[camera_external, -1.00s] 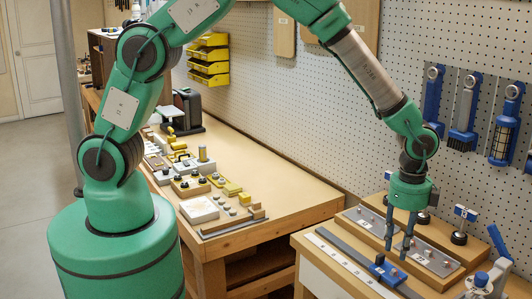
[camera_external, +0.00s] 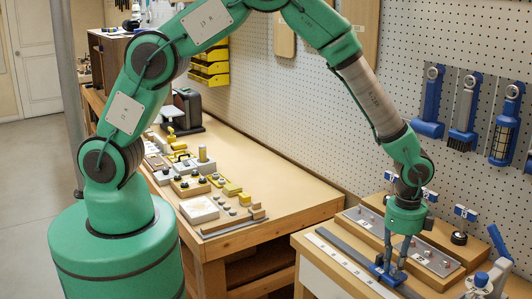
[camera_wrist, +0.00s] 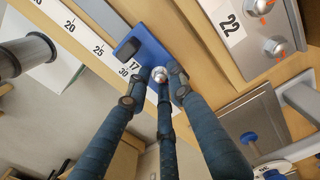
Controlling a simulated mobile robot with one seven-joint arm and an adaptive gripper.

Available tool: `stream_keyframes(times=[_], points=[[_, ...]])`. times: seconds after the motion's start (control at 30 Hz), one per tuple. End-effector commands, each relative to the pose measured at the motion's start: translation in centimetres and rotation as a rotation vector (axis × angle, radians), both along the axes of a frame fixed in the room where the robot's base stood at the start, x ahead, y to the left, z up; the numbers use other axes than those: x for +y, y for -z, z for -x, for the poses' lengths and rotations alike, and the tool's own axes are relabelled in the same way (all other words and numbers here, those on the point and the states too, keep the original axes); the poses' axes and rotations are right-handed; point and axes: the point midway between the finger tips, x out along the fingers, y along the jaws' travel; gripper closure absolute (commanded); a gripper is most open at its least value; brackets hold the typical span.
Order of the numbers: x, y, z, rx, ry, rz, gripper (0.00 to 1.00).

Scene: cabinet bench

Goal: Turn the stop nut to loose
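The stop is a blue block (camera_external: 378,269) on the grey rail along the front bench. In the wrist view the blue block (camera_wrist: 146,45) carries a round silver nut (camera_wrist: 160,74) and a dark knob (camera_wrist: 121,48). My gripper (camera_external: 388,265) points down over the block, its fingers spread. In the wrist view my three dark blue fingers (camera_wrist: 162,80) reach around the nut, with tips to both sides of it and one in front. The gaps are narrow and I cannot tell whether any finger touches the nut. The nut is hidden by my fingers in the external view.
A white number scale (camera_external: 345,264) runs beside the rail. A metal plate with small knobs (camera_external: 432,256) on a wooden board lies just behind. Blue-handled tools (camera_external: 465,115) hang on the pegboard. A blue and white fixture (camera_external: 482,281) stands at the right.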

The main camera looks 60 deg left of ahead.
Motion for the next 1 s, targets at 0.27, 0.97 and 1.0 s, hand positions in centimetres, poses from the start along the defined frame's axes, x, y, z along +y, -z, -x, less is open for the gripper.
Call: stream_keyframes(times=[0.27,0.97,1.0], points=[[0.01,-0.01,-0.01,0.0,-0.001,0.0,1.0],[0.02,-0.08,-0.05,0.0,-0.294,0.0,1.0],[0.04,-0.06,-0.02,0.0,-0.329,0.0,1.0]])
